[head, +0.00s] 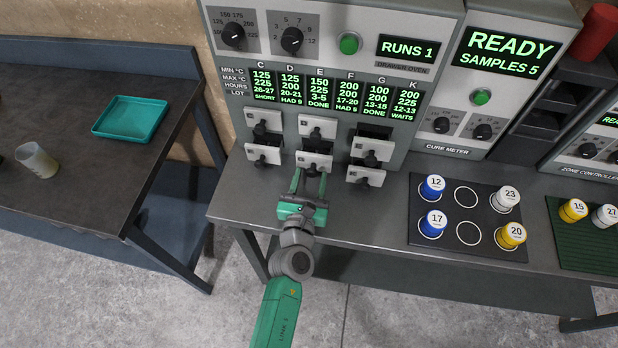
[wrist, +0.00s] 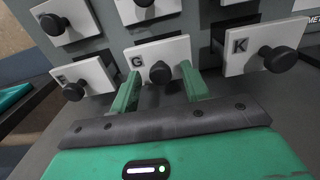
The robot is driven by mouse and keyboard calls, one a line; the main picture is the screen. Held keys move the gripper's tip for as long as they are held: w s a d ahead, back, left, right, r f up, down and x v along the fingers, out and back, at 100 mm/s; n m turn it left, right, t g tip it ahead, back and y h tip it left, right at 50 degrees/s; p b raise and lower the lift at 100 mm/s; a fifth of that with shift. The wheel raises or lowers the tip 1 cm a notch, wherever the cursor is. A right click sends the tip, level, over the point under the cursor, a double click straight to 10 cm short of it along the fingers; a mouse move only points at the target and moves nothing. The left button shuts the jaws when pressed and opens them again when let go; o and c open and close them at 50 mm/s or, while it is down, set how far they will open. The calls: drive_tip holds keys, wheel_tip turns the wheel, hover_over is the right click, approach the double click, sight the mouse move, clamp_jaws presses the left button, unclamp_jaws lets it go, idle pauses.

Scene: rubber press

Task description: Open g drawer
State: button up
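The G drawer (wrist: 145,58) has a white front marked G and a round black knob (wrist: 160,73). It is the middle drawer of the lower row, and its front also shows in the head view (head: 304,160). My gripper (wrist: 161,74) is open and empty, in front of the G drawer. In the wrist view its two green fingers lie left and right of the knob, with gaps on both sides. In the head view my gripper (head: 310,180) partly covers the drawer's lower edge. I cannot tell whether the fingertips reach past the knob.
The F drawer (wrist: 93,75) is on the left and the K drawer (wrist: 250,48) on the right, both with black knobs. More drawers sit above. A dark sample mat (head: 467,198) with several vials lies to the right on the bench. The bench left of my gripper is clear.

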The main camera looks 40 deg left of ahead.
drive_tip(key=v, duration=0.8)
drive_tip(key=shift+f+p, duration=0.1)
drive_tip(key=shift+p, duration=0.2)
drive_tip(key=shift+w, duration=0.1)
